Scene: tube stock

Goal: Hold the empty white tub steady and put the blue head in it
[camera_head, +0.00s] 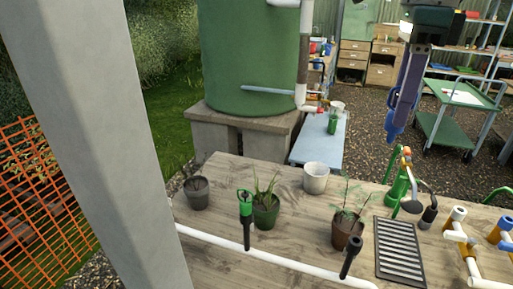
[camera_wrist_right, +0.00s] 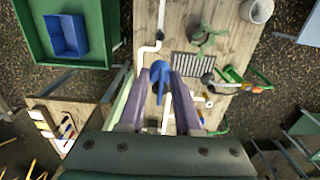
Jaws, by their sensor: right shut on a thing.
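The white tub (camera_head: 316,182) stands upright near the back edge of the wooden table and looks empty. No gripper touches it. It also shows at the top right of the right wrist view (camera_wrist_right: 258,11). The blue head (camera_head: 392,121) is held in my right gripper (camera_head: 398,116), in the air above and to the right of the tub in the head view. In the right wrist view the blue head (camera_wrist_right: 159,74) sits between the purple fingers (camera_wrist_right: 161,92), its upper part sticking out beyond them. My left gripper is out of view.
On the wooden table (camera_head: 300,232) stand a dark pot (camera_head: 196,200), a green plant pot (camera_head: 265,217) and a brown plant pot (camera_head: 346,236). A black grate (camera_head: 399,252) lies right. White pipe (camera_head: 290,264) runs along the front. A green tank (camera_head: 249,60) stands behind.

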